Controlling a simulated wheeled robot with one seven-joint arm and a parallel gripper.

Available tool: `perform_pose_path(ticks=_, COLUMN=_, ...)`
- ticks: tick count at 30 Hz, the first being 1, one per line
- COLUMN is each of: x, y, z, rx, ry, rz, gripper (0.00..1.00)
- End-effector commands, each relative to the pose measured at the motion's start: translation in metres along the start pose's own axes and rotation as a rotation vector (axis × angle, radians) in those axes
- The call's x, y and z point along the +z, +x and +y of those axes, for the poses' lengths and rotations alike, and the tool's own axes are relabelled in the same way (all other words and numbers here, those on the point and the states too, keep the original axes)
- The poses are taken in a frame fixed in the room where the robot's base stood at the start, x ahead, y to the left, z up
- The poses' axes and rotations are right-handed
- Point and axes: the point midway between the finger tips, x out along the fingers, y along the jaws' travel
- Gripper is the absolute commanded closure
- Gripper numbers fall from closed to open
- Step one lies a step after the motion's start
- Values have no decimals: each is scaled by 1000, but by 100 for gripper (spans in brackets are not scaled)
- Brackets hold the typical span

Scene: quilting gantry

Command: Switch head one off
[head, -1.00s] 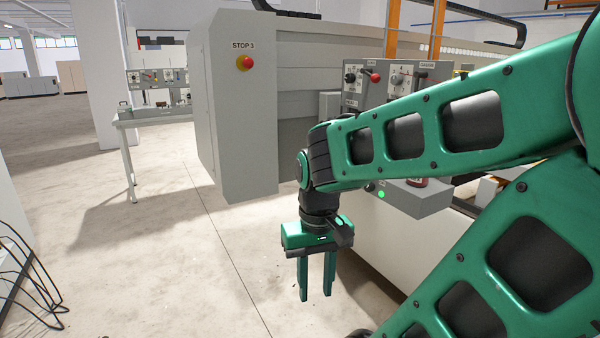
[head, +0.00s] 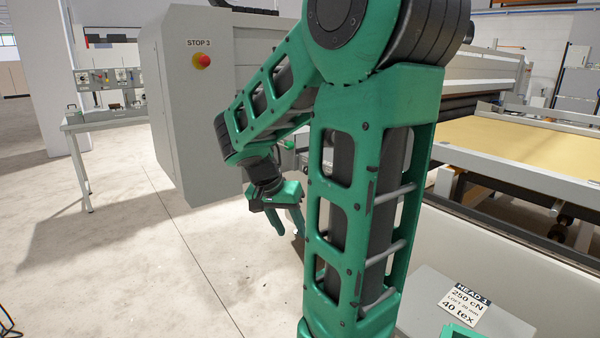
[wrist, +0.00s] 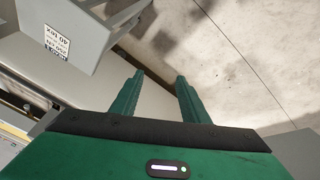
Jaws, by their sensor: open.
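A card reading HEAD 1 (head: 466,299) lies on a grey sloped surface (head: 425,300) at the lower right of the head view. No switch of head one shows in either view now; my arm covers much of the machine front. My gripper (head: 287,222) hangs open and empty in front of the machine, left of my arm's upright link. In the wrist view its two green fingers (wrist: 158,85) are apart with only floor and a pale machine side beyond.
A grey cabinet (head: 170,125) with a red STOP 3 button (head: 201,61) stands left of my arm. A bench (head: 105,117) with small devices is at the far left. The quilting bed (head: 510,145) is at the right.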

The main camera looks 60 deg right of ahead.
Motion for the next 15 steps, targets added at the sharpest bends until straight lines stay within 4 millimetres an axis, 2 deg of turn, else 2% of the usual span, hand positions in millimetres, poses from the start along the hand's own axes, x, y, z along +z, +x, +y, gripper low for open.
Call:
perform_pose_path(ticks=3, x=-46, y=2, z=-20, rx=71, ry=182, rz=155, gripper=59)
perform_pose_path(ticks=5, x=-69, y=-2, z=-29, rx=94, ry=275, rz=247, gripper=59)
perform_pose_path(ticks=9, x=-115, y=-20, z=-47, rx=116, ry=466, rz=471, gripper=59)
perform_pose_path(ticks=12, x=-138, y=-38, z=-59, rx=106, ry=567, rz=612, gripper=59)
perform_pose_path(ticks=15, x=-152, y=-54, z=-68, rx=87, ry=636, rz=717, gripper=59)
